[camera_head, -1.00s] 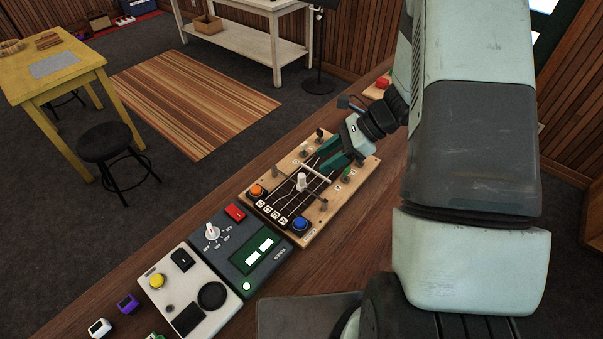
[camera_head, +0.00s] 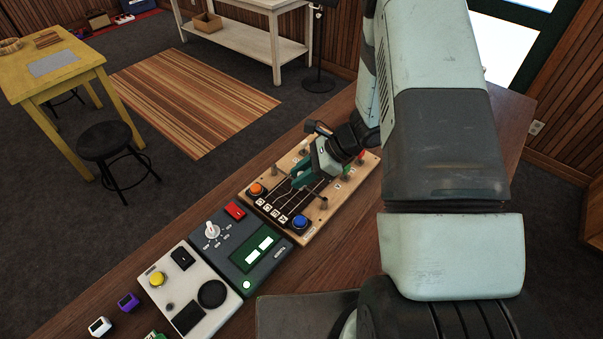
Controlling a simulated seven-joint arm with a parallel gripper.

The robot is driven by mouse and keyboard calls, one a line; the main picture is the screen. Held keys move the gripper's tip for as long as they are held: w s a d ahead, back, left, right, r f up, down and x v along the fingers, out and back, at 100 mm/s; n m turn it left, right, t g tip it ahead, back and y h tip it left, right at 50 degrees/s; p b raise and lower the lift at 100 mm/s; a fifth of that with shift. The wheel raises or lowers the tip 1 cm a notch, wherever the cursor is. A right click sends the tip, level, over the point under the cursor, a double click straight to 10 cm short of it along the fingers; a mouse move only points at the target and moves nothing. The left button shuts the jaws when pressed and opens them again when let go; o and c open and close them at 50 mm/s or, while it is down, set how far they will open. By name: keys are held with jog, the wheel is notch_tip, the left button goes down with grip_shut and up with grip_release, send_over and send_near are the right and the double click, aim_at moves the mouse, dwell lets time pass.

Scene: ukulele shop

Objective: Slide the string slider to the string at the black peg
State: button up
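The wooden string board (camera_head: 311,238) lies on the counter, with several dark strings running along it and letter tiles at the near end. My gripper (camera_head: 299,180) is low over the middle of the board, with its green fingers at the string slider. The slider's white knob is hidden behind the fingers, so I cannot tell whether they are apart or closed on it. A pale peg (camera_head: 304,150) and a green-topped peg (camera_head: 346,171) stand at the far end. I cannot make out the black peg; my gripper and wrist cover part of that end.
An orange button (camera_head: 256,189) and a blue button (camera_head: 300,222) sit at the board's near corners. A dark tuner box (camera_head: 246,262) and a pale pedal box (camera_head: 217,319) stand nearer on the counter (camera_head: 340,262). My arm fills the right side.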

grip_shut()
jog(key=shift+w+a, duration=0.95)
jog(key=shift+a, duration=0.05)
jog(key=shift+o, duration=1.7)
grip_release()
jog(key=shift+d+r, duration=0.1)
jog(key=v, duration=1)
jog(key=shift+d+r, duration=0.2)
jog(key=shift+d, duration=0.05)
